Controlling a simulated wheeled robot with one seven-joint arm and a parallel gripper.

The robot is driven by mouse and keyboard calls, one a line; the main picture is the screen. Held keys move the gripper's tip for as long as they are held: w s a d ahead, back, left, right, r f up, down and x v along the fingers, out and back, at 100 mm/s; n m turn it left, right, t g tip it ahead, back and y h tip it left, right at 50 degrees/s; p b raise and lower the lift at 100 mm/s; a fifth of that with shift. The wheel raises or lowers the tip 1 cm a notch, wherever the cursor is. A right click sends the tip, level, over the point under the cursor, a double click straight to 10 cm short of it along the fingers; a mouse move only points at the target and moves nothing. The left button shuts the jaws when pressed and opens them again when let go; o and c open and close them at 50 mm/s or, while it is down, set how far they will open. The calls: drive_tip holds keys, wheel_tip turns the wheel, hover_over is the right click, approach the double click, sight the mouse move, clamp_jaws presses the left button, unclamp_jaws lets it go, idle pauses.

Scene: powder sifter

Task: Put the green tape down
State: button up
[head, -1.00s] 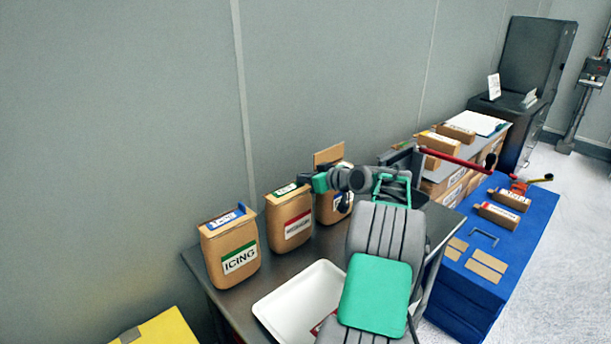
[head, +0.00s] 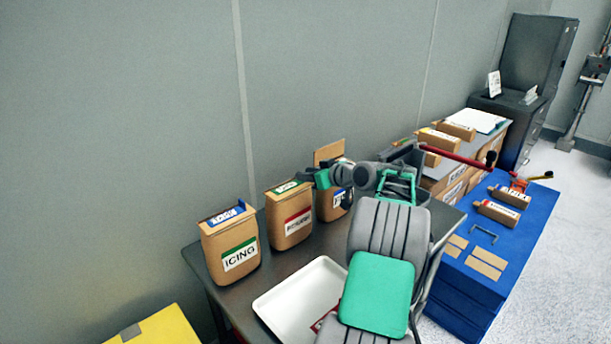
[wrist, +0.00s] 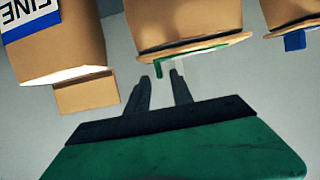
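The green tape (head: 286,188) lies on the top of the middle brown paper bag (head: 291,226), which has a red label. In the wrist view the green tape (wrist: 205,50) runs along the bag's top edge, with a short end bent out near my fingertips. My gripper (wrist: 160,76) has its two dark fingers apart, with a gap between the tips. The tape's bent end shows in line with that gap; I cannot tell whether it touches a finger. In the head view my gripper (head: 303,177) is beside the top of the middle bag, its fingers small.
The ICING bag (head: 230,245) stands to the left with blue tape on top. A third bag (head: 329,207) stands right, partly behind my arm. A white tray (head: 295,300) is on the dark table (head: 225,292) in front. A blue bench (head: 520,240) is at the right.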

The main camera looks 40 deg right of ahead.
drive_tip(key=b+v, duration=0.2)
drive_tip(key=v, duration=0.8)
drive_tip(key=w+a+f+g+y, duration=0.1)
drive_tip(key=a+f+g, duration=0.2)
drive_tip(key=a, duration=1.2)
drive_tip(key=w+a+f+g, duration=0.1)
drive_tip(key=a+f+g, duration=0.15)
drive_tip(key=a, duration=1.25)
drive_tip(key=s+a+f+g, duration=0.1)
drive_tip(key=s+a+f, duration=0.1)
drive_tip(key=s+a, duration=0.2)
drive_tip(key=s+a+f+g+h, duration=0.1)
drive_tip(key=s+a+f+g, duration=0.1)
drive_tip(key=s, duration=0.6)
drive_tip(key=s+a+f+g, duration=0.2)
drive_tip(key=s+a+f, duration=0.1)
drive_tip(key=s+a, duration=0.3)
drive_tip(key=shift+s+a+f, duration=0.2)
drive_tip(key=shift+a+f, duration=0.05)
drive_tip(key=shift+f, duration=0.15)
